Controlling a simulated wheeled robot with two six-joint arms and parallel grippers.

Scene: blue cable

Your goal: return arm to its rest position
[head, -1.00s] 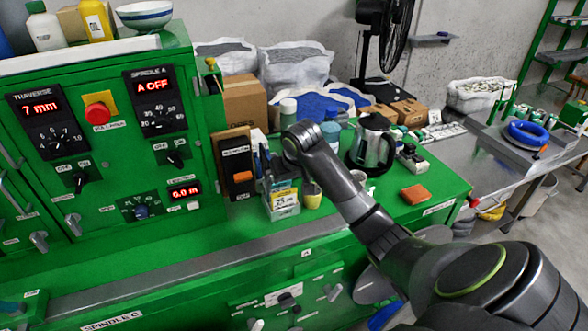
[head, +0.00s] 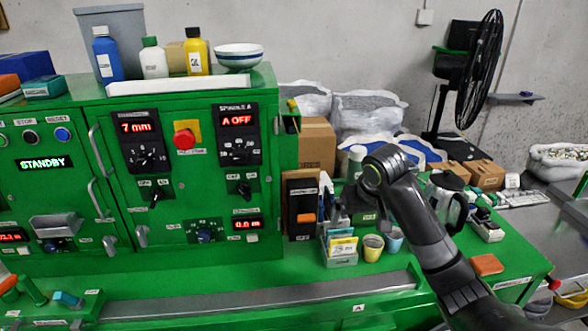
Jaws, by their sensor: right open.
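My right arm comes in from the lower right, with its wrist bent over the green bench. My right gripper (head: 346,208) is small and dark in the head view, past the wrist. It is open, and I see nothing held in it. My left gripper is not in view. The blue cable is not visible now.
The green control cabinet (head: 75,200) fills the left. Cups (head: 373,247), a metal kettle (head: 447,200) and an orange-brown block (head: 487,264) stand around the arm on the bench. Cardboard boxes (head: 317,146) and a black fan (head: 480,70) are behind. The bench front at centre is clear.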

